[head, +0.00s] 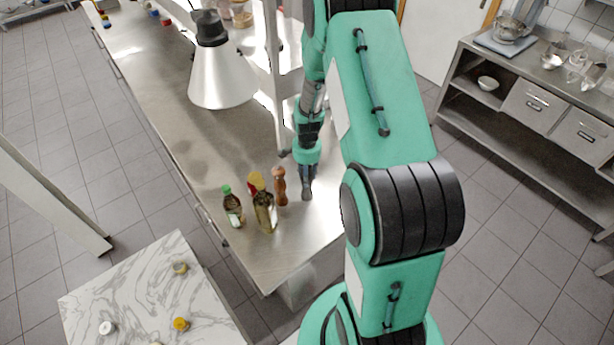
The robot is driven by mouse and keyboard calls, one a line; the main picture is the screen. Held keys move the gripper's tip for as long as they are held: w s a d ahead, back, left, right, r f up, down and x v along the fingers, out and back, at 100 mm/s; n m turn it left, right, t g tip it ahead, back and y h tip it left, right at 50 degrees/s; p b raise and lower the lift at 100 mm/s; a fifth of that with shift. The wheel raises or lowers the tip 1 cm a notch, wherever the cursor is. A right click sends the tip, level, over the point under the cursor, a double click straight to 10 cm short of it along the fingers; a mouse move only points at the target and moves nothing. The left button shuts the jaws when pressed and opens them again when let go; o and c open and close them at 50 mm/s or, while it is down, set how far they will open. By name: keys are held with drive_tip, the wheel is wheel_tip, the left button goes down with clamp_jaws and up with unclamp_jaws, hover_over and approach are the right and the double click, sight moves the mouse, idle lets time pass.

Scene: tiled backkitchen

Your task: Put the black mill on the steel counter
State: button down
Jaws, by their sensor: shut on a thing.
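My gripper (307,182) points down over the near end of the steel counter (260,262), just right of a brown wooden mill (280,187). It is shut on a dark upright thing that I take to be the black mill. The mill is hard to tell apart from the dark fingers. Its lower end is at or just above the counter top; I cannot tell whether it touches.
A dark bottle with a green cap (233,207) and an oil bottle (265,210) stand left of the mills, with a red item partly hidden behind. A lamp (222,80) hangs over the counter. A marble table (140,285) with small jars is at front left.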

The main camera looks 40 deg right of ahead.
drive_tip(key=c, duration=1.3)
unclamp_jaws()
drive_tip(key=shift+o, duration=0.2)
drive_tip(key=shift+r, duration=0.15)
wheel_tip(320, 180, up, 12)
drive_tip(key=shift+b, duration=0.65)
drive_tip(key=shift+a, duration=0.1)
